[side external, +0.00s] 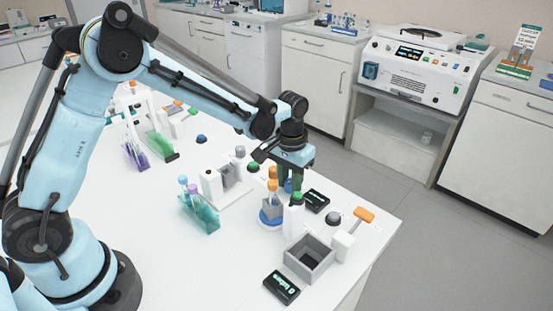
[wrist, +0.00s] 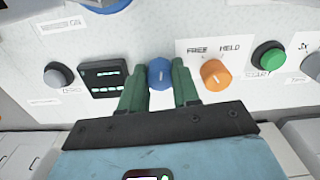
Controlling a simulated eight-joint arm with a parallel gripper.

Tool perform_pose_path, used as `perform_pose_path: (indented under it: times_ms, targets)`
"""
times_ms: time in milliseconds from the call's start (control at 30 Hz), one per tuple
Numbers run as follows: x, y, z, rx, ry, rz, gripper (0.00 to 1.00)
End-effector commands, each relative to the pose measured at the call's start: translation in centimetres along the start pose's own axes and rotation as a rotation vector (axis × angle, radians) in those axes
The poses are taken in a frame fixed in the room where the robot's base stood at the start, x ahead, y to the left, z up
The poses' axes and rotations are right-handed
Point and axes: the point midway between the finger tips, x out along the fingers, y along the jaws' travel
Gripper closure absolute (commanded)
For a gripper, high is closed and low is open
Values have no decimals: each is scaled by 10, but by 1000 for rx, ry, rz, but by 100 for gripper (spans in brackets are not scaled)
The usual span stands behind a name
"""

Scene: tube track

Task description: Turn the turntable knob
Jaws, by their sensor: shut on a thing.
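My gripper (wrist: 160,68) is shut on a blue knob (wrist: 160,75), with one green finger on each side of it in the wrist view. An orange knob (wrist: 214,76), marked FREE and HELD, sits just right of the fingers. In the side view my gripper (side external: 291,182) reaches down at the table's right part and mostly hides the blue knob. Beside it stands a blue turntable (side external: 270,219) with orange-capped tubes (side external: 272,185) upright on it. How far the knob is turned cannot be told.
A black display (wrist: 102,78) and a grey button (wrist: 59,75) lie left of the knob in the wrist view; a green button (wrist: 268,56) lies right. In the side view, a grey open box (side external: 309,258) and a teal tube rack (side external: 200,213) stand close by.

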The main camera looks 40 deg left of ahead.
Motion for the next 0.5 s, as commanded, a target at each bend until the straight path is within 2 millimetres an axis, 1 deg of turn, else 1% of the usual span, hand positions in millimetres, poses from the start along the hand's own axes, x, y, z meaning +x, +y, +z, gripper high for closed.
perform_pose_path:
  times_ms: [500]
  targets:
    - [-1,-1,0,463,-2,0,100]
